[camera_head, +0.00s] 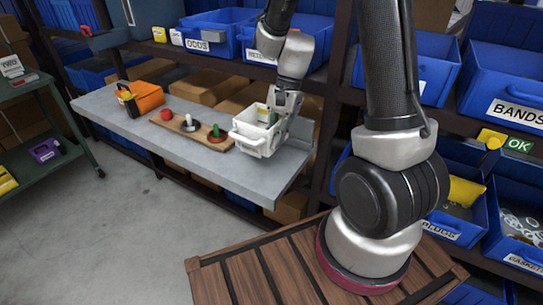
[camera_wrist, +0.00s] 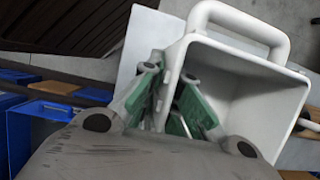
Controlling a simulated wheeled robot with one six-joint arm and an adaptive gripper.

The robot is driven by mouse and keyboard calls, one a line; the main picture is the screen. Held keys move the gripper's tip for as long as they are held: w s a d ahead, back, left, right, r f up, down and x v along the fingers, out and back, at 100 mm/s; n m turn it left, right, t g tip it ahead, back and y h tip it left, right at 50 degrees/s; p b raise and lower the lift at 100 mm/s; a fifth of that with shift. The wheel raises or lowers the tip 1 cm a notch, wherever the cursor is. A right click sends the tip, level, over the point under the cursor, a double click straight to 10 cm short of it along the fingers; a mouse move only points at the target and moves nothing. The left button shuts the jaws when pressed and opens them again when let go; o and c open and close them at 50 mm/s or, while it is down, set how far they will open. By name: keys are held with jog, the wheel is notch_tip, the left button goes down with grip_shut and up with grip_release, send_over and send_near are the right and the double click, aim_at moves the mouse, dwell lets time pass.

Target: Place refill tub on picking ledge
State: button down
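The refill tub (camera_head: 250,140) is a white open box with a loop handle on its front. In the head view it is at the right part of the grey picking ledge (camera_head: 235,168), upright; I cannot tell whether its base touches the ledge. My gripper (camera_head: 277,125) is at the tub's right side, coming from above. In the wrist view the tub (camera_wrist: 272,100) fills the right side, with its handle at the top. My gripper's green-padded fingers (camera_wrist: 174,98) straddle one tub wall, one outside and one inside, and look closed on it.
A wooden board (camera_head: 188,130) with red, white and green pieces lies just left of the tub. An orange tool bag (camera_head: 145,97) stands farther left. Blue bins (camera_head: 210,35) fill the shelves behind. A green cart (camera_head: 35,110) is at the far left. Bare ledge lies in front.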

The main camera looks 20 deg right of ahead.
aim_at(275, 169)
notch_tip(275, 169, down, 7)
jog(key=shift+r, duration=0.1)
dwell(0.4)
jog(key=c, duration=1.6)
grip_release()
jog(key=shift+a, duration=0.1)
jog(key=shift+c, duration=0.2)
